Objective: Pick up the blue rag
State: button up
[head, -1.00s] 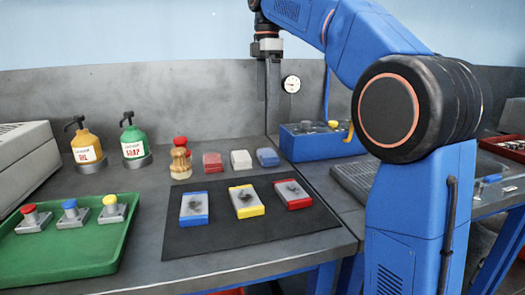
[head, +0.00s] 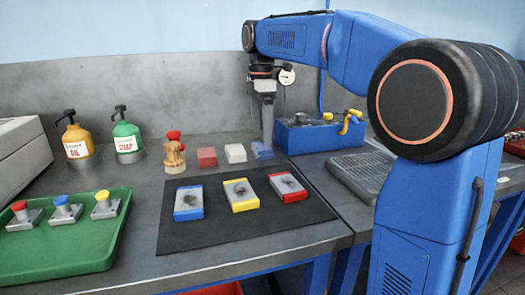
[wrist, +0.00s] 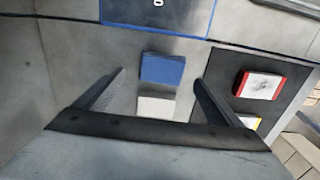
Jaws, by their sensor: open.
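The blue rag (head: 260,152) is a small folded block on the grey bench, at the right end of a row with a white rag (head: 235,153) and a red rag (head: 207,157). My gripper (head: 267,138) points down above and at the blue rag, hiding part of it in the head view. In the wrist view the blue rag (wrist: 162,69) lies between the lines of the two open fingers (wrist: 160,78), with the white rag (wrist: 156,106) closer to the palm. My gripper is open and empty. I cannot tell its exact height above the rag.
A wooden figure with a red top (head: 174,152) stands left of the rags. A blue box (head: 310,136) is close on the right. A dark mat (head: 245,230) with three coloured-edged blocks lies in front. A green tray (head: 95,255) and two pump bottles are further left.

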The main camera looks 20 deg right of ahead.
aim_at(263, 150)
jog(key=shift+s+d+f, duration=0.1)
jog(key=shift+f, duration=1.2)
jog(key=shift+d+f, duration=0.1)
jog(key=shift+f, duration=1.2)
jog(key=c, duration=1.1)
